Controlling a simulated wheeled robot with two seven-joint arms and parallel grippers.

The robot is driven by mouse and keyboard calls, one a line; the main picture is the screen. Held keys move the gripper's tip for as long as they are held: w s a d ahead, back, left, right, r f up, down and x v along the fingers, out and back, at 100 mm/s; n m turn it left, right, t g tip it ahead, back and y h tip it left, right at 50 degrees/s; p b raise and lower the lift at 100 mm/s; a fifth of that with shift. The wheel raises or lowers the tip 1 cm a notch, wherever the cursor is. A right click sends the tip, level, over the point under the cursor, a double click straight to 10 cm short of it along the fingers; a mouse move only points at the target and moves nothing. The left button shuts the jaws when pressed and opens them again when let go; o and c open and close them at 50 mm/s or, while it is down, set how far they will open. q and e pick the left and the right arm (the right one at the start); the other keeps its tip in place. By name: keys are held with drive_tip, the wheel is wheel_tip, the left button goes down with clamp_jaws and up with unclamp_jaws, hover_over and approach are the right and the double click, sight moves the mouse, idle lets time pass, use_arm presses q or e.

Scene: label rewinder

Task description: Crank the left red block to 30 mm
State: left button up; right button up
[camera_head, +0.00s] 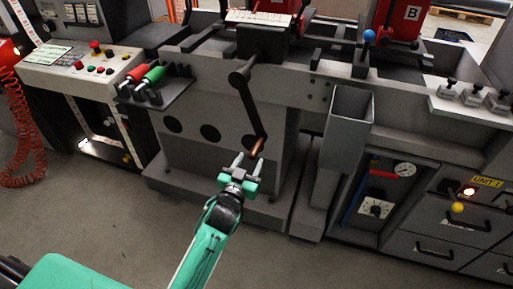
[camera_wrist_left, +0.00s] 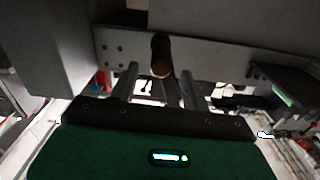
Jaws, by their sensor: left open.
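The crank (camera_head: 246,95) hangs from a dark hub on the front of the grey machine, its arm slanting down to the right. Its copper-brown handle (camera_head: 258,147) is at the lower end. My left gripper (camera_head: 246,160) is open, with its fingers around or just short of the handle; I cannot tell which. In the left wrist view the handle's round end (camera_wrist_left: 161,66) shows between the two open fingers, apart from both. The left red block (camera_head: 268,5) is at the top behind a white scale (camera_head: 258,18), cut off by the frame edge; the reading is illegible.
A second red block (camera_head: 405,20) marked B stands at the top right. A grey chute (camera_head: 346,120) stands right of the crank. A shelf with red and green handles (camera_head: 150,82) juts out at left. The floor in front is clear.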

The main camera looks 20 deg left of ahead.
sight(257, 147)
use_arm(q)
drive_tip(key=w, duration=0.7)
drive_tip(key=shift+d, duration=0.1)
clamp_jaws()
